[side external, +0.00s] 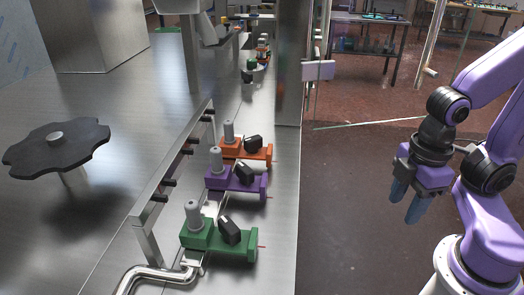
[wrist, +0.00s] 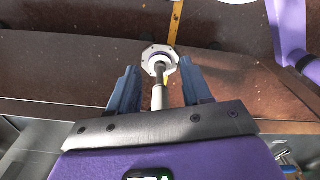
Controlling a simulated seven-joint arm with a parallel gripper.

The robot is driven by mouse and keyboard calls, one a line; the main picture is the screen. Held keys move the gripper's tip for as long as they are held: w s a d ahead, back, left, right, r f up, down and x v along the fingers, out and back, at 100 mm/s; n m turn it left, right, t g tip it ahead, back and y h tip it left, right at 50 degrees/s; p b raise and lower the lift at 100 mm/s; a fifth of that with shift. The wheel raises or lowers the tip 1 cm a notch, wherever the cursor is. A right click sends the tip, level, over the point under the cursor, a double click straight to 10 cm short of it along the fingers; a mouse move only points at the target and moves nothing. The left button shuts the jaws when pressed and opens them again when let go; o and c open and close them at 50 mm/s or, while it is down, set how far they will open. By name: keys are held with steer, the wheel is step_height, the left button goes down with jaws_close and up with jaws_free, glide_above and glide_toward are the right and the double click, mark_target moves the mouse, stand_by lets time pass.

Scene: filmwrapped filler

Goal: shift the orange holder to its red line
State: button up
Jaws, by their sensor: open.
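The orange holder (side external: 257,154) sits on the steel bed, farthest back of three similar holders, with a grey bottle-shaped part and a black knob on top. The purple holder (side external: 232,180) is just in front of it, and the green holder (side external: 222,240) is nearest. A short red line (side external: 262,246) shows at the green holder's right end. My gripper (side external: 405,204) hangs at the right, well away from the holders, with blue fingers apart and empty. Its fingers also show in the wrist view (wrist: 158,78).
A steel rail (side external: 176,180) with black knobs runs left of the holders. A dark lobed disc (side external: 56,146) stands farther left. A steel post (side external: 288,70) rises behind them, to the right. The wrist view shows a white flanged fitting (wrist: 150,54) between the fingers.

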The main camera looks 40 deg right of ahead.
steer(key=o, duration=0.5)
steer(key=shift+o, duration=0.3)
steer(key=shift+w+a+r+m, duration=0.1)
steer(key=shift+w+a+m, duration=0.05)
steer(key=shift+w+m, duration=0.15)
step_height(320, 180, up, 13)
steer(key=n+t+y, duration=0.3)
steer(key=n, duration=3)
glide_above(270, 149)
steer(key=s+d, duration=0.4)
steer(key=d, duration=0.1)
steer(key=x, duration=1.6)
steer(key=shift+a+f, duration=0.15)
steer(key=shift+f, duration=0.15)
